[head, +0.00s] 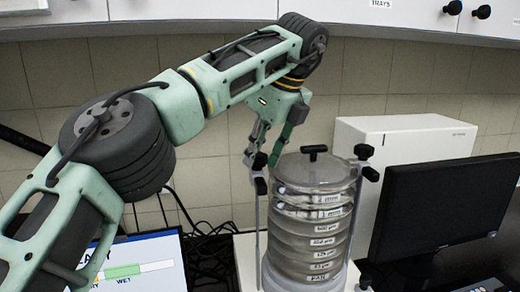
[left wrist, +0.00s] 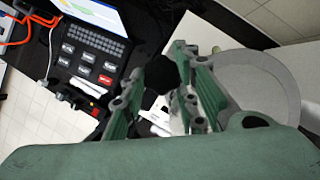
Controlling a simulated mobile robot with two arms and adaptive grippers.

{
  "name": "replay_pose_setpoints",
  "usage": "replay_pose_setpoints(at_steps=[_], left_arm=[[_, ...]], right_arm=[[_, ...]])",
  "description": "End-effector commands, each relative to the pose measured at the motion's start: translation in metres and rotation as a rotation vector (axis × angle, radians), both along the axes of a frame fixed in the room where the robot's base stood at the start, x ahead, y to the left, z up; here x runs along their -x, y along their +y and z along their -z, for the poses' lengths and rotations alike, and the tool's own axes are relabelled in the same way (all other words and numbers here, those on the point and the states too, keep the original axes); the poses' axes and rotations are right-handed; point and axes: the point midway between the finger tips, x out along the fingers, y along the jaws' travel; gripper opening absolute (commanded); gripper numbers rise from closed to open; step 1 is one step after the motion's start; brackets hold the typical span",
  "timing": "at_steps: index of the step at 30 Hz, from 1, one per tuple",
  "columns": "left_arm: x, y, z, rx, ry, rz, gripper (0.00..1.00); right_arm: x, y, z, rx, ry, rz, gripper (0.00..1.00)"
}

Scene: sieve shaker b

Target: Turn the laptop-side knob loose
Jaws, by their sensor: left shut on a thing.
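The sieve shaker stack (head: 312,235) stands upright under a translucent lid (head: 315,172) with a black T-handle. A clamp rod (head: 257,240) rises on its left, the laptop side. The black laptop-side knob (head: 260,160) is at that rod's top, partly hidden by my fingers. My left gripper (head: 263,158) reaches down from above and is shut on this knob. In the left wrist view, the dark round knob (left wrist: 165,73) shows between the fingers of my left gripper (left wrist: 170,85), with the grey lid (left wrist: 255,85) to their right. My right gripper is not in view.
The other knob (head: 364,151) stands at the stack's right. A white box (head: 400,140) and a black monitor (head: 440,210) are close on the right. The laptop (head: 140,262) is at lower left, with dark cables (head: 205,245) between it and the shaker.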

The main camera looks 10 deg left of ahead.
Motion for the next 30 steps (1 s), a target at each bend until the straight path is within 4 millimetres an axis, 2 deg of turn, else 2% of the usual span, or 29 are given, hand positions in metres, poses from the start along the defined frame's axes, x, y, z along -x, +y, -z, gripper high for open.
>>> replay_pose_setpoints(at_steps=[10, 11, 16, 25, 30], left_arm=[[0.001, 0.001, 0.001, -0.003, 0.005, -0.005, 0.02], [0.001, 0.001, 0.001, -0.002, 0.005, -0.005, 0.29], [0.000, 0.001, 0.001, -0.002, 0.005, -0.004, 0.43], [0.000, 0.000, 0.000, 0.000, 0.002, -0.002, 0.43], [0.003, -0.004, -0.012, -0.001, 0.001, -0.003, 0.43]], right_arm=[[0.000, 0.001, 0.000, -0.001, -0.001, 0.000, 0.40], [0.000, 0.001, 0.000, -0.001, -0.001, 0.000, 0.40], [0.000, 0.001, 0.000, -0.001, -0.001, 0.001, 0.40], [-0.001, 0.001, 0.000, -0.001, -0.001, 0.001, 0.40], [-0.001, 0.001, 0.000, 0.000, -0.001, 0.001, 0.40]])
